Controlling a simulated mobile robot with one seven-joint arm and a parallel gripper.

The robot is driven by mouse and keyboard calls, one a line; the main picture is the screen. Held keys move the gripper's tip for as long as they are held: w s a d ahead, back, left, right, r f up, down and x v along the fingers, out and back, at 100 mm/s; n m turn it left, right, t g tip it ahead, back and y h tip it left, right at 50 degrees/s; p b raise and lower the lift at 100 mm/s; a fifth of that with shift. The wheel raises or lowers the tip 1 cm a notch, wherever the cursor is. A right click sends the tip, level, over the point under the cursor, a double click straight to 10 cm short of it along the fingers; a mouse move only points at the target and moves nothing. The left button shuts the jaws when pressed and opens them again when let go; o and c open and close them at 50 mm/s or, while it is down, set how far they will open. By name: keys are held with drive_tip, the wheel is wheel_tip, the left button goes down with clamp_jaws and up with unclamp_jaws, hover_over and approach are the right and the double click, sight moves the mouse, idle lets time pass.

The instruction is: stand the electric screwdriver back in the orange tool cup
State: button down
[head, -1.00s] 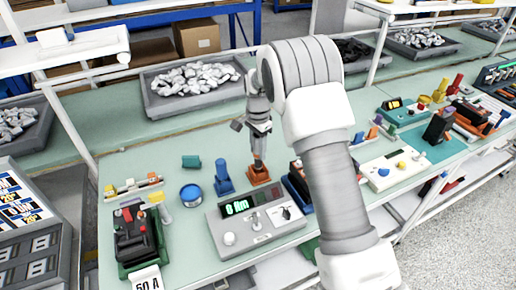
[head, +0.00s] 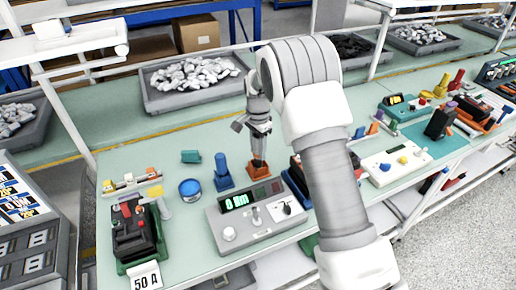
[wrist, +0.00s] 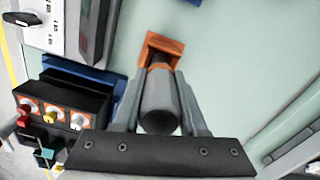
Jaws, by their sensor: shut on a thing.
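My gripper (head: 258,134) points down over the orange tool cup (head: 258,171) on the bench. In the wrist view its two fingers (wrist: 160,102) are shut on the electric screwdriver (wrist: 158,108), a dark grey cylinder with an orange band at its far end. The orange cup (wrist: 163,43) shows just beyond that end, square and open. The screwdriver is roughly upright and lined up with the cup. Its lower end meets the cup in the picture, but I cannot tell how deep it sits inside. In the head view my gripper hides most of the screwdriver.
A blue holder (head: 223,174) stands close left of the cup. A grey tester with a green display (head: 250,212) lies in front. A black box with knobs (wrist: 62,108) is beside the cup in the wrist view. A blue round tin (head: 190,190) stands further left.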

drive_tip(key=shift+f+b, duration=0.65)
drive_tip(key=shift+f, duration=0.5)
drive_tip(key=shift+c, duration=1.9)
unclamp_jaws()
wheel_tip(320, 180, up, 16)
drive_tip(key=shift+r, duration=0.75)
